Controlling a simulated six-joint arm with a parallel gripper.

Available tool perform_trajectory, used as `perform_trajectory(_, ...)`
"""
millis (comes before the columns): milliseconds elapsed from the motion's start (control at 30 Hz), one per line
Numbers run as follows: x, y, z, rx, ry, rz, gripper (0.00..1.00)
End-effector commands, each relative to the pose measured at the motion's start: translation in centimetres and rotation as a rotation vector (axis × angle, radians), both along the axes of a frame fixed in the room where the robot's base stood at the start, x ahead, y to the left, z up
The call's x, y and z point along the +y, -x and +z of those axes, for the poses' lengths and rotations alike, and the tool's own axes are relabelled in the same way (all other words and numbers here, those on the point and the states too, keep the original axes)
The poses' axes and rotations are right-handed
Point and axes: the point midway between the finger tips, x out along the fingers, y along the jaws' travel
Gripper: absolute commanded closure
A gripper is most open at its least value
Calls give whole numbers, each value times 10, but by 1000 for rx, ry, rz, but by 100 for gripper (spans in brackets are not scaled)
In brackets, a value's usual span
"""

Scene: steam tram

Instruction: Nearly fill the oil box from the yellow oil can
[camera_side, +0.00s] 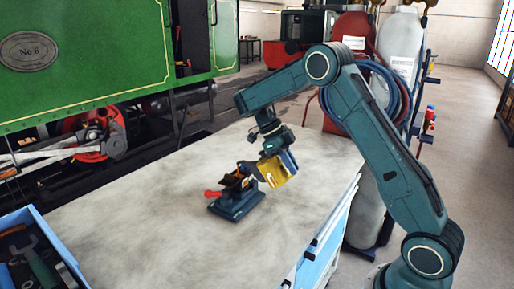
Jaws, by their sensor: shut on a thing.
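The yellow oil can (276,172) is held in my gripper (284,163), tilted above the bench top. My gripper is shut on it, and its fingers hide part of the can. Left of and just below the can is a small dark blue device with a flat base (237,205), a red-knobbed lever and an orange-brown upper part; it appears to be the oil box (234,181). The can's left end is close over this upper part. I cannot tell whether they touch, whether oil is flowing, or how full the box is.
The grey bench top (130,225) is mostly clear. A blue tray (35,225) of tools sits at the lower left. The green tram (100,60) stands behind the bench. Gas cylinders (400,70) with a blue hose (380,98) stand behind my arm.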

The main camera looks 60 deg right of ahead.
Motion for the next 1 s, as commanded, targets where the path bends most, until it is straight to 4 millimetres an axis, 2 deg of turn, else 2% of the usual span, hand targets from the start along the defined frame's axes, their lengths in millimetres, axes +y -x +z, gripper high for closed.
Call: perform_trajectory(1000, 1, -1, 7, 42, 9, -1, 100)
